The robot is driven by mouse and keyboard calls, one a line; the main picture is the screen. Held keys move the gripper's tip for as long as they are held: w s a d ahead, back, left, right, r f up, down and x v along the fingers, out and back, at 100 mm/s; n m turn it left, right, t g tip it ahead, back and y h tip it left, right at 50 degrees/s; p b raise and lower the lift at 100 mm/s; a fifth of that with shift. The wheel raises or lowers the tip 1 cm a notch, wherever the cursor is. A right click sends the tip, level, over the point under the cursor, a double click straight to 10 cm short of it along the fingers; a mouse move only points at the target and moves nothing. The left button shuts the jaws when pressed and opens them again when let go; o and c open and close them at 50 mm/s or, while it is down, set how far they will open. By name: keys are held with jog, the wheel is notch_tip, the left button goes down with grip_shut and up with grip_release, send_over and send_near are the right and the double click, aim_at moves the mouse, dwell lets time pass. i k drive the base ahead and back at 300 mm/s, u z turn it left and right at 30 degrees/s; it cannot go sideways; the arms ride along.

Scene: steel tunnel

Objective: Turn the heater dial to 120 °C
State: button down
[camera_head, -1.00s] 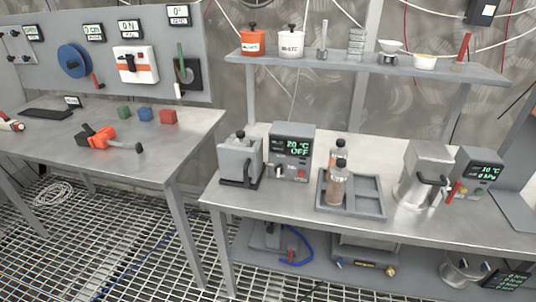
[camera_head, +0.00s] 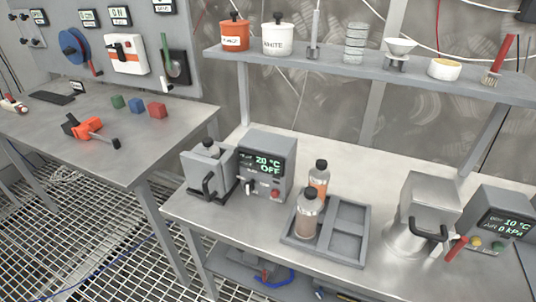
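The heater (camera_head: 266,166) is a grey box on the right-hand bench. Its green display (camera_head: 267,164) reads 20 °C and OFF. A dial with a pale pointer (camera_head: 250,187) sits low on its front, with a red button (camera_head: 275,194) to the right of it. The dial's scale is too small to read. A grey block with a black handle (camera_head: 207,172) stands against the heater's left side. My gripper does not show in this view.
A grey tray (camera_head: 345,246) with two bottles (camera_head: 309,214) stands right of the heater. A metal vessel (camera_head: 425,215) and a second display unit (camera_head: 499,221) stand further right. A shelf (camera_head: 370,70) with pots runs above. Another bench (camera_head: 60,135) is at left.

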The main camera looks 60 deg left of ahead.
aim_at(249, 186)
jog(key=z, duration=0.25)
jog(key=i, duration=0.15)
jog(key=u, duration=3.05)
jog(key=i, duration=1)
jog(key=z, duration=0.15)
jog(key=k, duration=0.85)
jog(key=u, duration=0.15)
jog(key=i, duration=0.65)
jog(key=z, duration=0.05)
